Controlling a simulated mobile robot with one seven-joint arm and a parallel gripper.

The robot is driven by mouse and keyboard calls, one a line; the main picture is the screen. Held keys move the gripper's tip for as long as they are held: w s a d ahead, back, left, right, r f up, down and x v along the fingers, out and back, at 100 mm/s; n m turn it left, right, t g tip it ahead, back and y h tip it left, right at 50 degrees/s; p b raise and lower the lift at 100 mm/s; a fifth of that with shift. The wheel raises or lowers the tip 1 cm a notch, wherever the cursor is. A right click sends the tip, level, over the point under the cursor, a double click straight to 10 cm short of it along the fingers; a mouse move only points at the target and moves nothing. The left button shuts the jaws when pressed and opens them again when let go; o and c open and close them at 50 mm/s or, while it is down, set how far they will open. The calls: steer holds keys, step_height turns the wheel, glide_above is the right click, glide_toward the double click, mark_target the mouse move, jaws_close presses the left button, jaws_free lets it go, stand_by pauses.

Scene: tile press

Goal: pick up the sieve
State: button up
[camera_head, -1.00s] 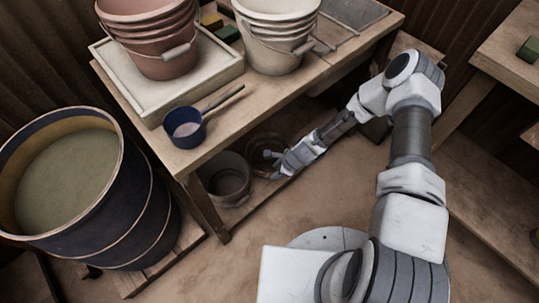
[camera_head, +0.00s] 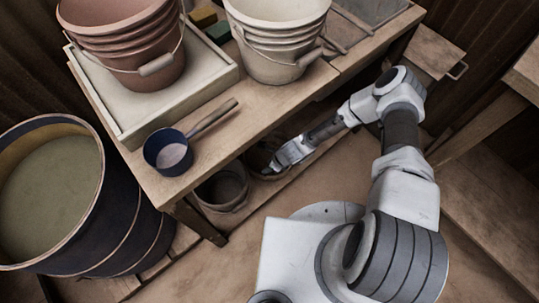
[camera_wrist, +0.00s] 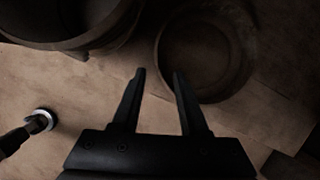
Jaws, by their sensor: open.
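A round, brown, shallow-walled thing that looks like the sieve (camera_wrist: 246,55) lies on the low shelf, just ahead and to the right of my fingertips in the wrist view. Its inside is dark, and I cannot make out a mesh. In the head view the sieve (camera_head: 257,154) is a dim round shape under the table, partly hidden by the tabletop and my gripper. My gripper (camera_wrist: 158,74) is open and empty, its right fingertip close to the near rim. In the head view my gripper (camera_head: 272,171) reaches in low beneath the table edge.
A grey pot (camera_head: 222,188) stands left of the sieve on the low shelf; its rim (camera_wrist: 100,38) shows at the wrist view's upper left. A small pale-ended tool (camera_wrist: 40,121) is at lower left there. The tabletop (camera_head: 270,100) overhangs, with a blue ladle (camera_head: 160,150) and buckets.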

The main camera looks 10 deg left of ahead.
steer(key=b, duration=0.4)
glide_toward(257, 177)
steer(key=shift+w+a+f, duration=0.75)
steer(key=shift+a+f, duration=0.1)
steer(key=shift+f, duration=0.05)
steer(key=shift+s+b+x, duration=0.15)
steer(key=shift+b+x, duration=0.65)
steer(key=shift+x, duration=0.5)
steer(key=shift+s+b+x, duration=0.15)
steer(key=shift+b+x, duration=0.6)
steer(key=shift+x, duration=0.6)
jaws_close()
steer(key=shift+r, duration=0.1)
